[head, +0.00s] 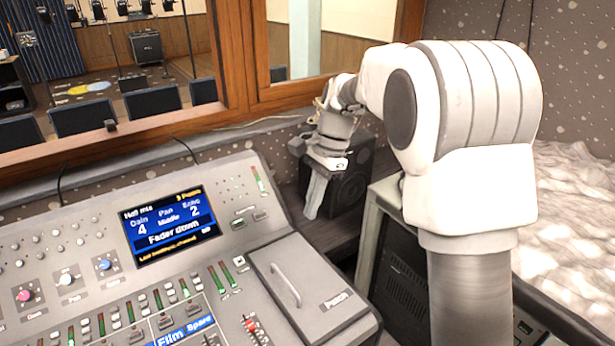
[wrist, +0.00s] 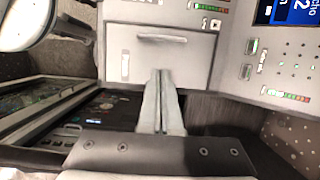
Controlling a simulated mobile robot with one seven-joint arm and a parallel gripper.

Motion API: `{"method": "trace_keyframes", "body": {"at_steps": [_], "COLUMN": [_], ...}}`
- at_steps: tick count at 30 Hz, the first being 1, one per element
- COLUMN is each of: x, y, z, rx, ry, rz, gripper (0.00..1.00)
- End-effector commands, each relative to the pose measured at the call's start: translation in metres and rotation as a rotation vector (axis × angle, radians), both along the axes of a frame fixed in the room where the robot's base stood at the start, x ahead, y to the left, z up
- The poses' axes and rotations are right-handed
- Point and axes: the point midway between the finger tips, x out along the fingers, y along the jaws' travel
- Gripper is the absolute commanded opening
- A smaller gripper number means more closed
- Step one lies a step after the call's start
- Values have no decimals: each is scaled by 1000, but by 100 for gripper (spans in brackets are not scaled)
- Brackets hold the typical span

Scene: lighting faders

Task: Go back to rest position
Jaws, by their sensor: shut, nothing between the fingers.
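My gripper (head: 312,214) hangs in front of a dark speaker, to the right of the mixing console (head: 235,166). Its fingers point down, together and empty. In the wrist view the gripper (wrist: 161,76) also shows shut, with its tips in front of the console's handled panel (wrist: 172,60). The same panel (head: 322,272) sits at the console's right end in the head view. The gripper appears apart from the console. My arm is stretched forward on the right side of the head view.
The console screen (head: 170,226) reads "Fader down". Several faders and a red-capped one (head: 251,326) are on the console. A dark speaker (head: 349,190) stands behind my gripper, below the wood-framed window. A grey rack unit (head: 402,280) stands beside the console, partly hidden by my arm.

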Motion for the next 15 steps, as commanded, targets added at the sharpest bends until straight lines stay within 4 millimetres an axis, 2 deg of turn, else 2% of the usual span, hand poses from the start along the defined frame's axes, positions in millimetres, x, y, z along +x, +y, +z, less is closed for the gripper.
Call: {"method": "trace_keyframes", "body": {"at_steps": [5, 9, 15], "x": [-23, -54, -103], "y": [-15, -32, -55], "z": [30, 56, 81], "rx": [-6, -27, -77], "ry": [-94, -203, -348], "rz": [84, 197, 365], "gripper": [0, 0, 0]}}
